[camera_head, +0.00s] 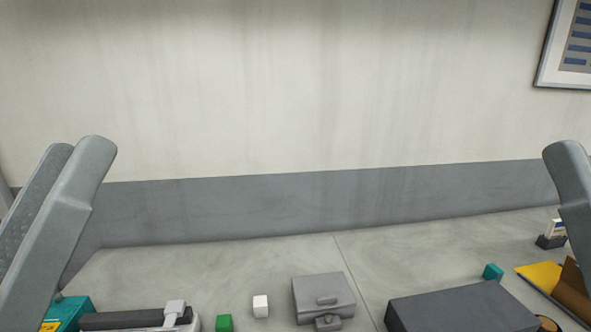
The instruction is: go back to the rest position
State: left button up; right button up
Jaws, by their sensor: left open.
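My left arm (62,225) rises along the left edge as two grey links side by side. My left gripper is open, but I cannot make out its fingertips clearly, and nothing held by it shows. A single grey link of my right arm (574,190) stands at the right edge. Its gripper is out of the picture. Neither arm link visibly touches any object on the worktop.
The grey worktop (215,275) is clear at the back. Along its front are a teal box (70,312), a black bar (120,320), green (224,323) and white (261,306) cubes, a grey case (322,293), a dark block (460,308), a teal cube (492,271) and a yellow folder (540,274).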

pick_arm(q)
jog(key=a+r+y+p, duration=0.1)
jog(key=r+y+p, duration=0.1)
jog(key=r+p, duration=1.7)
jog(key=a+r+t+y+p, duration=0.1)
jog(key=a+r+y+p, duration=0.1)
jog(key=r+p, duration=1.7)
jog(key=shift+s+a+m+y, duration=0.15)
jog(key=shift+a+m+y, duration=0.15)
jog(key=shift+y, duration=0.4)
pick_arm(e)
notch_tip(320, 180, up, 38)
pick_arm(q)
jog(key=shift+y, duration=0.3)
pick_arm(e)
jog(key=shift+a, duration=0.1)
